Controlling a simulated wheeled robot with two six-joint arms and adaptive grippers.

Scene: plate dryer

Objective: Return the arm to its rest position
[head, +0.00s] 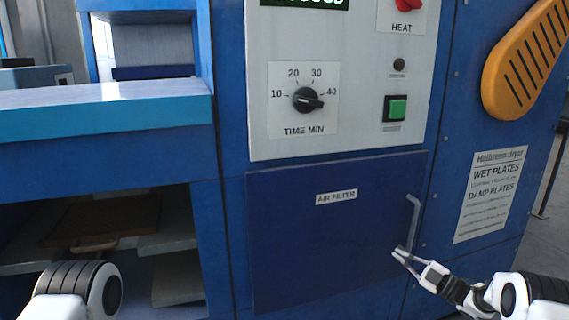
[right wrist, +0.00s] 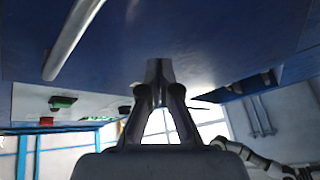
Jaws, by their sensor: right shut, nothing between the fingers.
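My right gripper (head: 399,254) is at the lower right of the head view, in front of the blue air filter door (head: 330,240). Its fingertips are close to the lower end of the grey bar handle (head: 413,215). In the right wrist view its fingers (right wrist: 160,72) are closed together and empty. There the handle (right wrist: 72,40) lies up and to the left, apart from the fingers. The air filter door looks shut. A link of my left arm shows at the bottom left of the head view; its gripper is not in that view.
The control panel (head: 355,135) with a time knob (head: 307,99) and a green button (head: 396,108) is above the door. An orange vented cover (head: 525,60) juts out at the upper right. A blue-edged shelf (head: 100,110) and an open compartment are at the left.

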